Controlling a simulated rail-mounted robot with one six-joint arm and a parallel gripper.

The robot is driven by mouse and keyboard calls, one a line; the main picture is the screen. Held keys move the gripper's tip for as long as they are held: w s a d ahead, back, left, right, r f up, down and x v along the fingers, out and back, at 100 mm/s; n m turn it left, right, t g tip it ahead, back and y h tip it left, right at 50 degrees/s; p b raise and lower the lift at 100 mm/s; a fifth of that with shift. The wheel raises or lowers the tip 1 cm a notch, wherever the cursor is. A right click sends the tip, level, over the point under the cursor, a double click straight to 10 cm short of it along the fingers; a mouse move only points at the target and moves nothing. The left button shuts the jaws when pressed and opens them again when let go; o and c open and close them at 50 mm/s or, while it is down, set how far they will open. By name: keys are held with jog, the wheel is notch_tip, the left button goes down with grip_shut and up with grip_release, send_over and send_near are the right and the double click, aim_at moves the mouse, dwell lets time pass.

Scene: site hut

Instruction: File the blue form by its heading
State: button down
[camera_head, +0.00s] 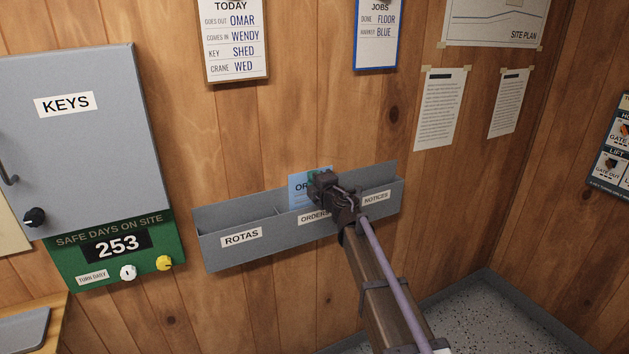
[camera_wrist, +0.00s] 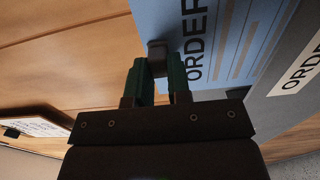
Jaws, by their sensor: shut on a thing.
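The blue form (camera_head: 298,186) has a heading that begins "ORDER", partly covered by my gripper in the head view. My gripper (camera_head: 322,183) is shut on the form near its heading. The form stands at the middle compartment of the grey wall rack (camera_head: 219,255), which is labelled ROTAS, ORDERS and NOTICES. Its lower part is hidden behind the rack's front. In the wrist view the form (camera_wrist: 232,50) is sideways, beside the green fingers of my gripper (camera_wrist: 158,72), and the rack's labelled front (camera_wrist: 290,100) is close to it.
A grey KEYS cabinet (camera_head: 80,150) and a green safe-days board (camera_head: 65,262) are on the wall to the left. TODAY (camera_head: 232,75) and JOBS (camera_head: 376,45) boards hang above. The ROTAS compartment (camera_head: 235,217) looks empty.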

jog(key=c, duration=1)
grip_release()
